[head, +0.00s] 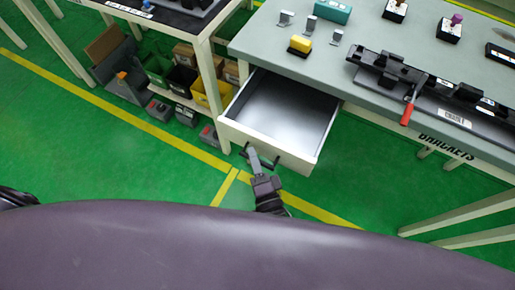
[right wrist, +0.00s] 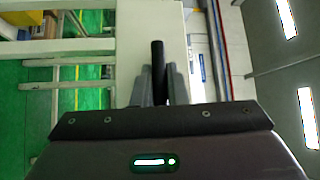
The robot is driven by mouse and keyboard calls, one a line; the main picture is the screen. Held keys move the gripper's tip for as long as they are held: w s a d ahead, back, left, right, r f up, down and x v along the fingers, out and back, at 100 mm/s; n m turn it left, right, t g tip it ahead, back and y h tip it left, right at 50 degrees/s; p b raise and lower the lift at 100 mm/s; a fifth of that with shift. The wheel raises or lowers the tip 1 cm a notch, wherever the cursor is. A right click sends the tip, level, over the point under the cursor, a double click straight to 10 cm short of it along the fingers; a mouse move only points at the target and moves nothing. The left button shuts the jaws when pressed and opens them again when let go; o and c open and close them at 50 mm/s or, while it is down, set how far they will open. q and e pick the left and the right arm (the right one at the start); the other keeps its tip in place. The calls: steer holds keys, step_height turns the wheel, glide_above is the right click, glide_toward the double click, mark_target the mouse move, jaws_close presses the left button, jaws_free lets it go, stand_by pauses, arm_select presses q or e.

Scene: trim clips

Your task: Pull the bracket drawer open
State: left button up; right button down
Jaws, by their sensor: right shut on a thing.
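The bracket drawer (head: 284,113) is pulled out from under the grey workbench (head: 270,40), and its light inside is empty. Its dark handle (head: 262,158) is on the white front panel. My right gripper (head: 256,160) is shut on the handle. In the right wrist view, the dark handle bar (right wrist: 158,70) stands between the two grey fingers of my right gripper (right wrist: 158,88), in front of the white drawer front (right wrist: 132,45). My left gripper is not in view; only a dark part of me shows at the left edge.
On the bench are small metal brackets (head: 285,18), a yellow block (head: 300,45), a teal box (head: 332,11) and a black fixture with a red-handled tool (head: 407,112). A shelf at left holds several bins (head: 158,69). The green floor before the drawer is clear.

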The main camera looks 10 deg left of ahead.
steer(key=c, duration=1.5)
jaws_free()
steer(key=shift+o, duration=0.2)
steer(key=b+v, duration=0.1)
steer(key=v, duration=0.7)
steer(key=shift+w, duration=0.1)
